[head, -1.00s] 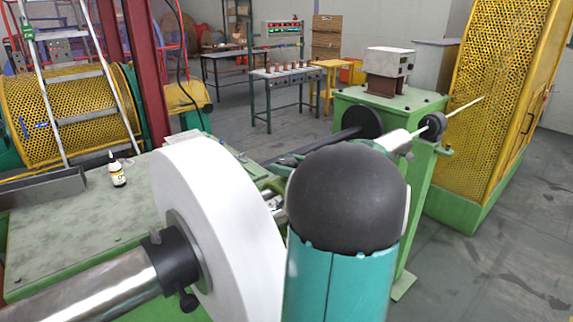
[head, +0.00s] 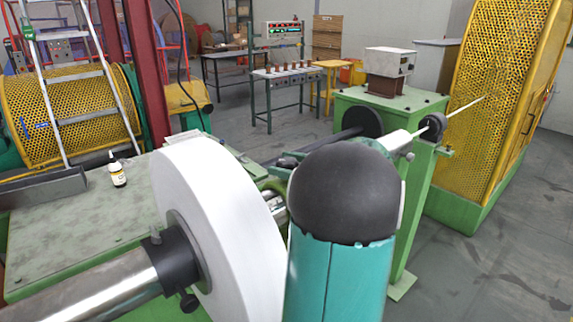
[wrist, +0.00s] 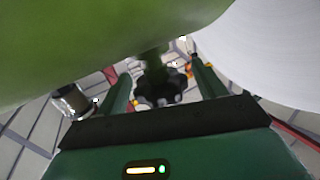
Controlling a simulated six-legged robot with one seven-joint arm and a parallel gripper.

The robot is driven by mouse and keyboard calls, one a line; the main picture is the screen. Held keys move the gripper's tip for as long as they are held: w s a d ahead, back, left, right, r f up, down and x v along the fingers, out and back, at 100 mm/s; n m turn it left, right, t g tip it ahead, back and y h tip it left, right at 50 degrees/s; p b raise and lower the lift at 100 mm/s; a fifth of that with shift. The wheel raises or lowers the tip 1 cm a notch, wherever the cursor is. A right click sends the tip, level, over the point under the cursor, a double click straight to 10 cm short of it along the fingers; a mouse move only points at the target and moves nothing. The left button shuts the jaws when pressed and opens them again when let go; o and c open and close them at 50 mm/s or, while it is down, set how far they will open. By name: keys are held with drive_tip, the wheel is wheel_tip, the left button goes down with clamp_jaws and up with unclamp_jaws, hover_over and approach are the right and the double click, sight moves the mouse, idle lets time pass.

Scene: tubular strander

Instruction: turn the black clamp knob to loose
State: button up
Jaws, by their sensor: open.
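In the wrist view a black lobed knob (wrist: 158,88) sits on a green stem between the two fingers of my gripper (wrist: 161,70). The fingers are open, one on each side of the knob, with gaps visible. I cannot tell how deep the knob lies between them. In the head view my teal and black arm hides the gripper, and I cannot make out this lobed knob there.
A large white roll (head: 220,220) stands beside my arm; its edge shows in the wrist view (wrist: 265,50). A green curved surface (wrist: 90,45) crosses close above the fingers. A black collar (head: 178,262) with a small screw holds the steel shaft (head: 95,295). A bottle (head: 117,172) stands on the green bench.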

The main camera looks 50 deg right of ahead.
drive_tip(key=v, duration=1.4)
